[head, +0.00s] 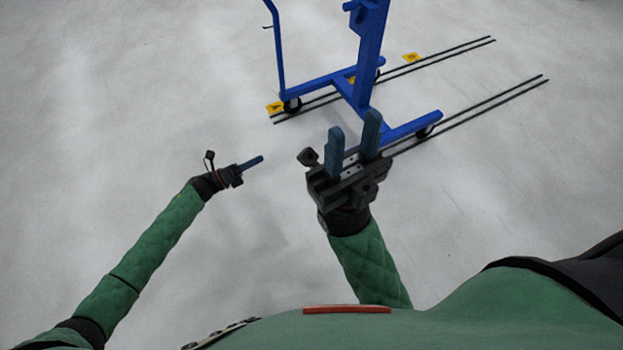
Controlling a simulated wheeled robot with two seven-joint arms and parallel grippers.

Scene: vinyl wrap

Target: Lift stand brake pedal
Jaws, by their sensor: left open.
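A blue wheeled stand (373,55) is at the top centre of the head view, with an upright post, a low base frame and dark casters.
Two pairs of dark floor rails (467,48) run diagonally along the stand's base. Yellow markers (411,57) lie along the far rail. A thin blue handle bar (277,45) rises at the stand's left. The grey floor to the left and right is clear.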

